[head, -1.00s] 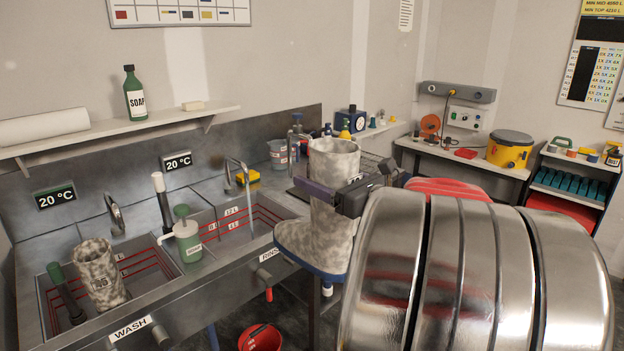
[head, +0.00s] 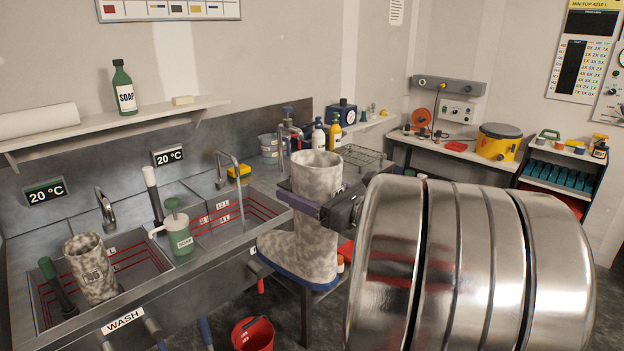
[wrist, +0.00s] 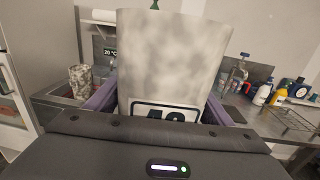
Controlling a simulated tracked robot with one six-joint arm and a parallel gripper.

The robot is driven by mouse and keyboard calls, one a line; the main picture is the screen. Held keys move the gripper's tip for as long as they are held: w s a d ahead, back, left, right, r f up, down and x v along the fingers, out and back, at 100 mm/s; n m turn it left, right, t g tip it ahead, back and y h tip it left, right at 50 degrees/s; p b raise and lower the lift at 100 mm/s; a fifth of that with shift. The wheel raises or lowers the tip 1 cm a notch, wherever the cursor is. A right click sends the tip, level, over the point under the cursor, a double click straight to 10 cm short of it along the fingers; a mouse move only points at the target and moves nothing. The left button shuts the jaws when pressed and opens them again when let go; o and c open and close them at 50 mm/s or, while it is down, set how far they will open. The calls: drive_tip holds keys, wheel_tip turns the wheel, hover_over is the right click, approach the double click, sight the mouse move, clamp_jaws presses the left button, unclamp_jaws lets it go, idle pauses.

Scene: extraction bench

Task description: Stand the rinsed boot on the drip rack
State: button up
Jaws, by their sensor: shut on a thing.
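A mottled grey-white boot (head: 312,240) with a blue sole hangs upright in my gripper (head: 312,200), toe pointing left in the head view. The jaws are shut around its shaft below the open top. In the wrist view the boot shaft (wrist: 172,60) fills the middle, with a partly hidden number label. The wire drip rack (head: 358,155) is on the bench behind and right of the boot, and looks empty. The rack also shows at the right of the wrist view (wrist: 290,120). Part of the rack is hidden behind the boot and my arm in the head view.
A second boot (head: 90,265) stands in the wash basin. Water runs from a tap (head: 238,190) into the rinse basin. Bottles (head: 335,134) stand left of the rack. A red bucket (head: 253,333) is on the floor. A side table holds a yellow drum (head: 497,143).

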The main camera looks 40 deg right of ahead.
drive_tip(key=w+a+f+n+g+y, duration=0.2)
drive_tip(key=a+f+n+y, duration=0.1)
drive_tip(key=a+f, duration=0.7)
drive_tip(key=w+a+f+n+g+y, duration=0.2)
drive_tip(key=a+f+y, duration=0.3)
drive_tip(key=a+f, duration=0.5)
drive_tip(key=w+a+f+n+g+y, duration=0.3)
drive_tip(key=a+f, duration=0.8)
drive_tip(key=f, duration=0.5)
drive_tip(key=shift+w+f+n+y, duration=0.25)
drive_tip(key=shift+w+n+y, duration=0.15)
drive_tip(key=shift+n+y, duration=0.3)
